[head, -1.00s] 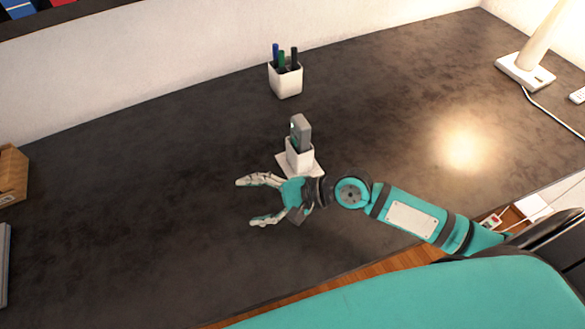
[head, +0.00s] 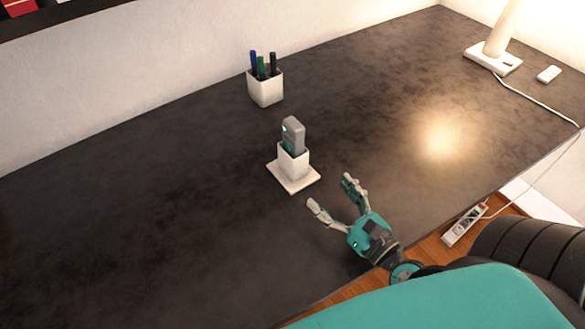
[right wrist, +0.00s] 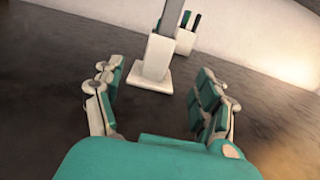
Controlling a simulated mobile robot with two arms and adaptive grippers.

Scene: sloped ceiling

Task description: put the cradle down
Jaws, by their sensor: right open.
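The cradle (head: 293,165) is a small white holder on a square white base. It stands upright on the dark desk, with a grey device (head: 294,132) sitting in it. My right gripper (head: 331,193) is open and empty, apart from the cradle on its near right side, fingers pointing toward it. In the right wrist view the cradle (right wrist: 152,60) stands beyond and between the open fingers (right wrist: 158,92). My left gripper is not in view.
A white pen cup (head: 266,88) with several pens stands farther back near the wall. A lamp base (head: 494,58) with a cord and a small white remote (head: 549,74) are at the back right. A power strip (head: 465,222) lies below the desk edge. The desk's left side is clear.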

